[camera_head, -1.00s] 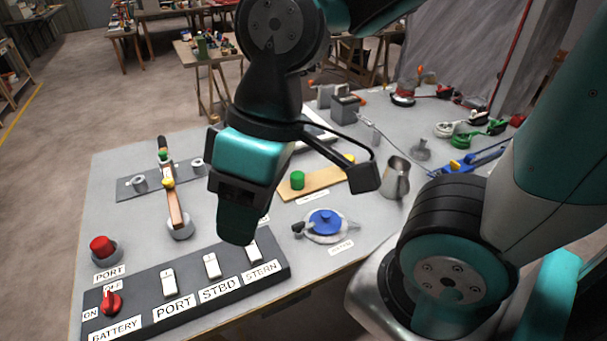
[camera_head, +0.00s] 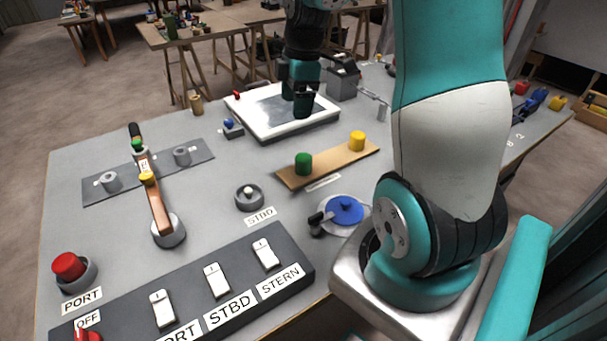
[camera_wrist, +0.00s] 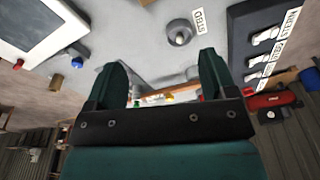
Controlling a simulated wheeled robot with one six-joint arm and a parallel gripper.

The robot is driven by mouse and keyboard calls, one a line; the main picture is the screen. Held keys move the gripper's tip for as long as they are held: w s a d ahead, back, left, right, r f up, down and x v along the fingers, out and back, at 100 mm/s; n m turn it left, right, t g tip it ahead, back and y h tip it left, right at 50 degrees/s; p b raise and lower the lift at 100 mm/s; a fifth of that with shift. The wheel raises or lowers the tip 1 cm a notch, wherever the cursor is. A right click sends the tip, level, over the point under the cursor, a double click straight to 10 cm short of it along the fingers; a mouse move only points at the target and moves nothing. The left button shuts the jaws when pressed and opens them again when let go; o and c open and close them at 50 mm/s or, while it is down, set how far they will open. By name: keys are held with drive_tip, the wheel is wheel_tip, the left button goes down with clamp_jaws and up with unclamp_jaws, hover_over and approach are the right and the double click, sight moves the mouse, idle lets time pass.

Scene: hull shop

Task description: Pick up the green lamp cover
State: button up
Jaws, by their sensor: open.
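The green lamp cover (camera_head: 304,164) is a short green cylinder. It stands upright on a wooden strip (camera_head: 330,165), at its left end, with a yellow cover (camera_head: 357,140) to its right. My gripper (camera_head: 303,112) is behind it in the head view, over the white-framed panel (camera_head: 268,136), pointing down and apart from the cover. In the wrist view my gripper (camera_wrist: 163,72) shows two spread fingers with nothing between them.
A lever (camera_head: 160,205) with coloured knobs rises at left. A round grey STBD fixture (camera_head: 249,197) lies left of the strip. A blue-lidded round part (camera_head: 346,210) is in front of the strip. A switch panel (camera_head: 190,305) runs along the front edge.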

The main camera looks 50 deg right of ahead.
approach(303, 157)
drive_tip(key=shift+n, duration=0.3)
drive_tip(key=f, duration=0.4)
drive_tip(key=a+f, duration=0.1)
drive_tip(key=f, duration=0.1)
drive_tip(key=shift+w+a+f+p, duration=0.1)
drive_tip(key=shift+f+p, duration=0.1)
drive_tip(key=shift+f, duration=0.8)
drive_tip(key=shift+w+a+f+p, duration=0.1)
drive_tip(key=shift+w+f+p, duration=0.1)
drive_tip(key=shift+f, duration=0.75)
drive_tip(key=shift+w+f+p, duration=0.1)
drive_tip(key=shift+f+p, duration=0.1)
drive_tip(key=shift+f, duration=0.8)
drive_tip(key=c, duration=1)
drive_tip(key=shift+r, duration=0.1)
wheel_tip(303, 157, up, 20)
drive_tip(key=shift+f+b, duration=0.1)
drive_tip(key=shift+b, duration=0.2)
